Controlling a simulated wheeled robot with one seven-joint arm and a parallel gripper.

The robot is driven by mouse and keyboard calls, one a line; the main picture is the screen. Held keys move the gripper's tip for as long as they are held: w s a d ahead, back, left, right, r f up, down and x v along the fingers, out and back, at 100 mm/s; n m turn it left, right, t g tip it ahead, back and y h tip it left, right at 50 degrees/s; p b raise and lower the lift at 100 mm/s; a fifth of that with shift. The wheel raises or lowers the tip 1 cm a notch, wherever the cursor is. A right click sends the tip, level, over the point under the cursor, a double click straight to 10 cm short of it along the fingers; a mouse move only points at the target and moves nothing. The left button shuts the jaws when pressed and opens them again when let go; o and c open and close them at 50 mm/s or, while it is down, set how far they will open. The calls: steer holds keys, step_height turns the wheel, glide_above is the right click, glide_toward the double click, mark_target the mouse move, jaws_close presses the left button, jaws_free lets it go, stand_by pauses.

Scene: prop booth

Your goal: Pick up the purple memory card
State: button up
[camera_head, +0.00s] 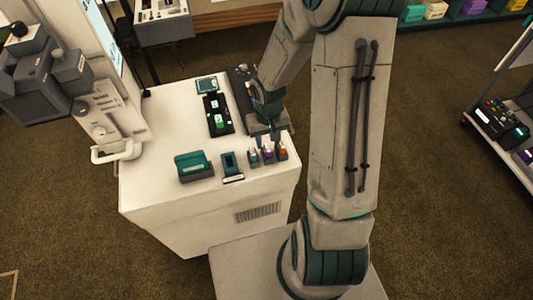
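The purple memory card (268,154) stands in a small dark holder near the front right of the white counter, between a green-marked one and an orange one. It is small in the picture and its top lies close to my gripper. My gripper (266,141) points down just above and behind this row. Its two fingers look spread apart, with nothing seen between them. I cannot tell whether a fingertip touches a card.
The green-marked card (253,155) and the orange card (282,151) stand close on either side. Left of them are a dark teal stand (230,165) and a teal box (194,166). A black tray (218,115) lies behind. The white counter (150,195) is clear at front left.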

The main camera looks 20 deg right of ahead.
mark_target(267, 147)
steer(key=shift+f, duration=1.55)
jaws_close()
steer(key=shift+r, duration=0.15)
